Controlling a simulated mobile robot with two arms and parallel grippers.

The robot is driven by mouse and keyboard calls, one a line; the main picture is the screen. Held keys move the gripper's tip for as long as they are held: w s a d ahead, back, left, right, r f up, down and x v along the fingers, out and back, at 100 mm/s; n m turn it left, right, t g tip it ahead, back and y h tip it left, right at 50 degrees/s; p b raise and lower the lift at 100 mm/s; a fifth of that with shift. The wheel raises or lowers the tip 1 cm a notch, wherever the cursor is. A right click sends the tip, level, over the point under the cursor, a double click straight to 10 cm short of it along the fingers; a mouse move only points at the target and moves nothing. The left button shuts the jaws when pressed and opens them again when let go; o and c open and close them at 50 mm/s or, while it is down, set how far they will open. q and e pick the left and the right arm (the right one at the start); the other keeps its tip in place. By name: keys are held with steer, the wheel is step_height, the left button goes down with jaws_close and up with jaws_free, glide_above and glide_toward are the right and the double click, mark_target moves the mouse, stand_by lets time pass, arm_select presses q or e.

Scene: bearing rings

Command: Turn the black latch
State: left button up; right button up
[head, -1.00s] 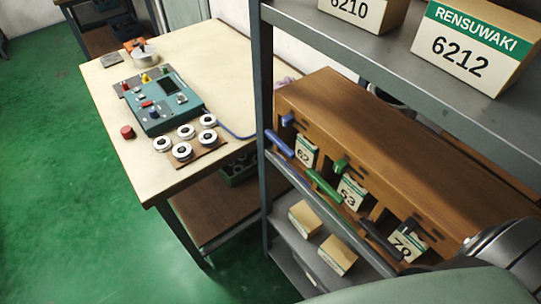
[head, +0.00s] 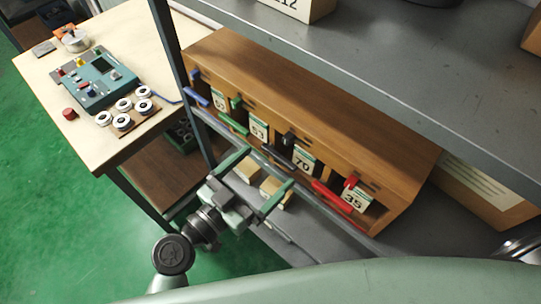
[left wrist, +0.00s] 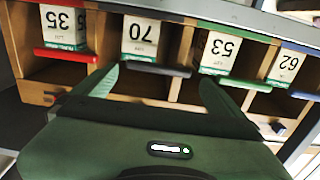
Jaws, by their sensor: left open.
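The black latch (head: 289,138) is a small dark knob on the front of the wooden rack (head: 300,105), above the compartment with the 70 box (head: 305,161). A black bar (head: 278,155) crosses the lower front of that compartment. My left gripper (head: 270,168) is open and empty, in front of the rack. In the left wrist view, which shows the rack upside down, its fingers (left wrist: 158,78) spread on either side of the 70 compartment, near the black bar (left wrist: 160,69). The black latch is hidden there behind my gripper. My right gripper is not in view.
Blue (head: 194,75), green (head: 236,103) and red (head: 350,183) latches sit on the same rack. A grey shelf (head: 400,60) overhangs it. Small boxes (head: 247,170) lie below. A side table (head: 60,100) with a control panel (head: 95,78) stands left.

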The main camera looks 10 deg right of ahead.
mark_target(280, 157)
arm_select(q)
steer(key=x, duration=0.2)
steer(key=shift+w+d+r+p, duration=0.1)
steer(key=shift+w+d+p, duration=0.05)
steer(key=shift+d+p, duration=0.2)
steer(key=shift+w, duration=0.1)
steer(key=c, duration=1.8)
steer(key=shift+c, duration=0.2)
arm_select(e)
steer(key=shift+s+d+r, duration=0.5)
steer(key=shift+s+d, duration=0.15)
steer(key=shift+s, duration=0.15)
arm_select(q)
steer(key=shift+n, duration=0.3)
steer(key=shift+w+a+r+n, duration=0.1)
steer(key=shift+r+n, duration=0.2)
steer(key=shift+n, duration=0.75)
steer(key=shift+w+a+r+n, duration=0.1)
steer(key=shift+r+n, duration=0.15)
steer(key=shift+n, duration=0.85)
steer(key=shift+w+r+n, duration=0.1)
steer(key=shift+r+n, duration=0.2)
steer(key=shift+n, duration=0.75)
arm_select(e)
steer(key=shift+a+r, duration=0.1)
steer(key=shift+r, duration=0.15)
